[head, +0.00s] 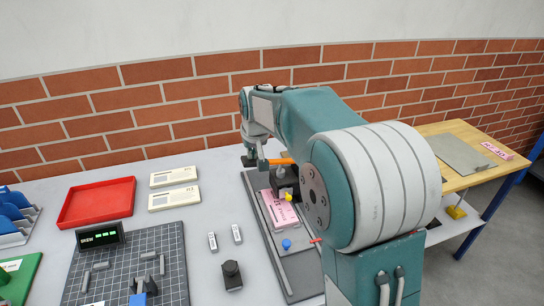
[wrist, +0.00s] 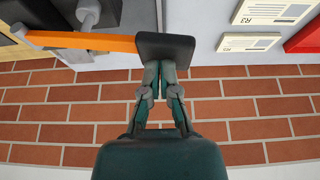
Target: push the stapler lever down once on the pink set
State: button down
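The stapler stands on a grey board (head: 297,271), with its dark body (head: 286,184) and an orange lever (head: 281,161) reaching left from it. The lever also shows in the wrist view (wrist: 85,41), ending in a black pad (wrist: 180,48). The pink set (head: 280,210) lies on the board, its far end by the stapler. My gripper (head: 249,160) is at the lever's pad end; in the wrist view its fingertips (wrist: 160,68) are together and overlap the pad. I cannot tell whether they touch it.
A red tray (head: 97,203), two cream cards (head: 174,199) and a dark gridded mat (head: 160,245) lie to the left. A blue knob (head: 286,244) stands on the board. A wooden table (head: 455,135) is at the right. A brick wall (head: 150,115) stands behind.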

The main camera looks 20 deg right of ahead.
jog(key=shift+f, duration=1.1)
notch_tip(320, 180, up, 10)
jog(key=shift+r, duration=0.15)
dwell(1.1)
dwell(0.6)
